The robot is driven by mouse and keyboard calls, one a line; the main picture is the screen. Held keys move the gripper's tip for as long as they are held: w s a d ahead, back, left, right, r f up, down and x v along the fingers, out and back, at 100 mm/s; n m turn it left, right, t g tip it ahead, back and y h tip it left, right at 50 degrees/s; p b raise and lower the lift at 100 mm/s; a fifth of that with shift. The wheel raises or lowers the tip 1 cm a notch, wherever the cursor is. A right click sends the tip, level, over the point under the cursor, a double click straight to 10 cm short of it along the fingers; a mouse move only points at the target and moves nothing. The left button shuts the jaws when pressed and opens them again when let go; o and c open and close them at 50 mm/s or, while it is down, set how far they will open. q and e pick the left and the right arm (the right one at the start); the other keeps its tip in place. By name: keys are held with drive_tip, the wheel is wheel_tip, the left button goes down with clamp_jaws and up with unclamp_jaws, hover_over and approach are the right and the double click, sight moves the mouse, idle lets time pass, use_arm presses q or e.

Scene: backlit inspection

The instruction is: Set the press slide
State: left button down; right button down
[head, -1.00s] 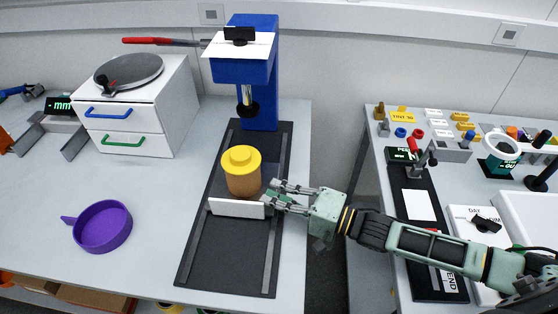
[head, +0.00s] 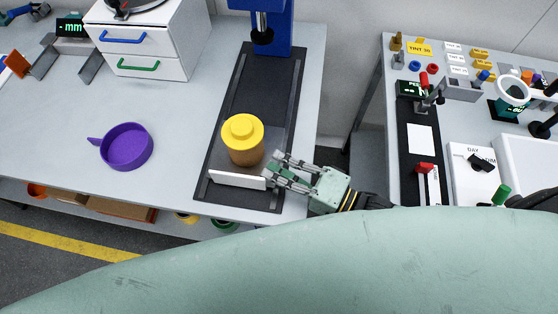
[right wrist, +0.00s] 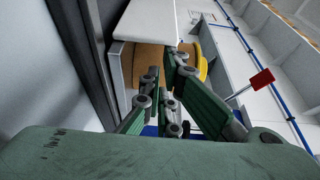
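The press slide is a dark plate with a white upright front panel (head: 237,181). It sits near the front end of the black rail base (head: 267,88). An amber jar with a yellow lid (head: 243,138) stands upright on it, behind the panel. The blue press (head: 272,18) is at the back, its ram clear of the jar. My right gripper (head: 274,169) is at the panel's right end, fingers apart, one fingertip close to or touching it. In the right wrist view the panel (right wrist: 147,22) shows just beyond the fingertips; exact contact is unclear. My left gripper is out of view.
A purple pan (head: 127,147) lies on the table at left. A white two-drawer cabinet (head: 150,45) stands behind it. A second bench at right holds a mug (head: 513,90) and several small parts. A gap separates the benches. My own pale green body part covers the lower foreground.

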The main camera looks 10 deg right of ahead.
drive_tip(key=shift+s+a+f, duration=0.1)
drive_tip(key=shift+s+a, duration=0.1)
drive_tip(key=shift+s, duration=0.1)
drive_tip(key=shift+s+d+f, duration=0.1)
drive_tip(key=shift+s+d, duration=0.25)
drive_tip(key=shift+d, duration=0.05)
drive_tip(key=v, duration=1.1)
drive_tip(key=shift+w+d, duration=0.15)
drive_tip(key=shift+w, duration=0.05)
